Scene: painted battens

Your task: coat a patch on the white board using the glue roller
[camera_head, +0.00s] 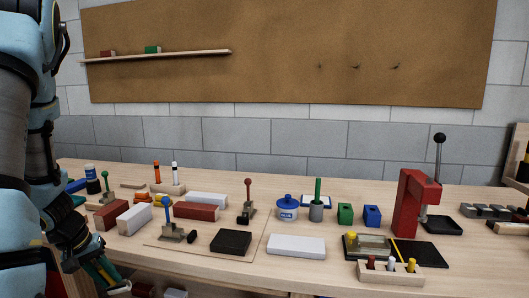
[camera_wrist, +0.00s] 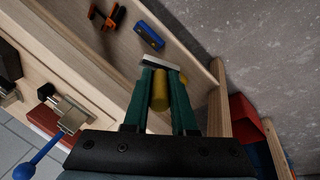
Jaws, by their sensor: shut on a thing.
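My gripper (camera_head: 108,274) is low at the left front edge of the bench in the head view. In the wrist view its green fingers (camera_wrist: 160,92) are shut on a yellow handle with a pale bar across its far end, which looks like the glue roller (camera_wrist: 159,92). A flat white board (camera_head: 296,246) lies on the front middle of the bench, apart from my gripper. Two other white blocks lie further left, one near the front (camera_head: 136,219) and one behind (camera_head: 207,199). A blue and white glue pot (camera_head: 287,208) stands behind the white board.
A black block (camera_head: 231,242) lies left of the white board. Toggle clamps with blue (camera_head: 170,225) and red (camera_head: 248,205) knobs stand nearby. A red press (camera_head: 413,200) stands at the right. In the wrist view a blue object (camera_wrist: 149,36) and orange clamps (camera_wrist: 105,18) lie beyond the fingers.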

